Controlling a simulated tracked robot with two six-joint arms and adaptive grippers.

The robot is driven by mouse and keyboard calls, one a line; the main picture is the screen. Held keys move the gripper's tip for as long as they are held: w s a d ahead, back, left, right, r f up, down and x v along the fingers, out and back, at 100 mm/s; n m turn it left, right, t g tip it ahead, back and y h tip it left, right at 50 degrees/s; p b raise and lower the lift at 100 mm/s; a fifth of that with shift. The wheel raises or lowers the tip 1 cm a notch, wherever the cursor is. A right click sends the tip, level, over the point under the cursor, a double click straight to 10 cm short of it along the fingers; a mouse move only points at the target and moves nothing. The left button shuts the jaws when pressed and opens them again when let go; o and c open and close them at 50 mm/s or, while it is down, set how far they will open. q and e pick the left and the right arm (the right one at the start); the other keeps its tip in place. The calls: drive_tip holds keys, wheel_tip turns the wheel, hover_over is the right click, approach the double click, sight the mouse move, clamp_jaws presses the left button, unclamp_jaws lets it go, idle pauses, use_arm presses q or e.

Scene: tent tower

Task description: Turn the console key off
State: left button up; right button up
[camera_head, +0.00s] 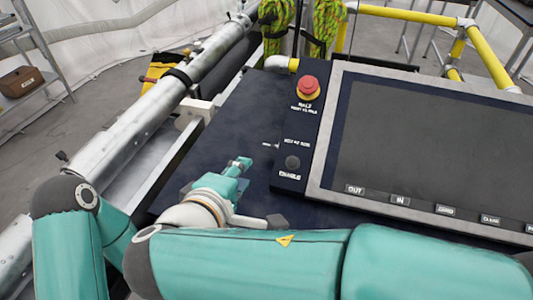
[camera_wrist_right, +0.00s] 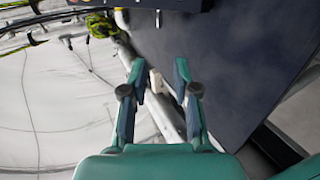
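My left gripper is in neither view.
A red stop button (camera_head: 308,87) stands on the same panel above the switch. The large dark screen (camera_head: 430,140) has a raised grey frame. A thick metal tube (camera_head: 150,112) runs along the left. Yellow rails (camera_head: 490,58) stand behind. The console top (camera_head: 235,125) around my gripper is clear.

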drive_tip(key=p+x, duration=0.2)
drive_tip(key=x, duration=1.4)
drive_tip(key=shift+f+p, duration=0.1)
drive_tip(key=shift+p, duration=0.2)
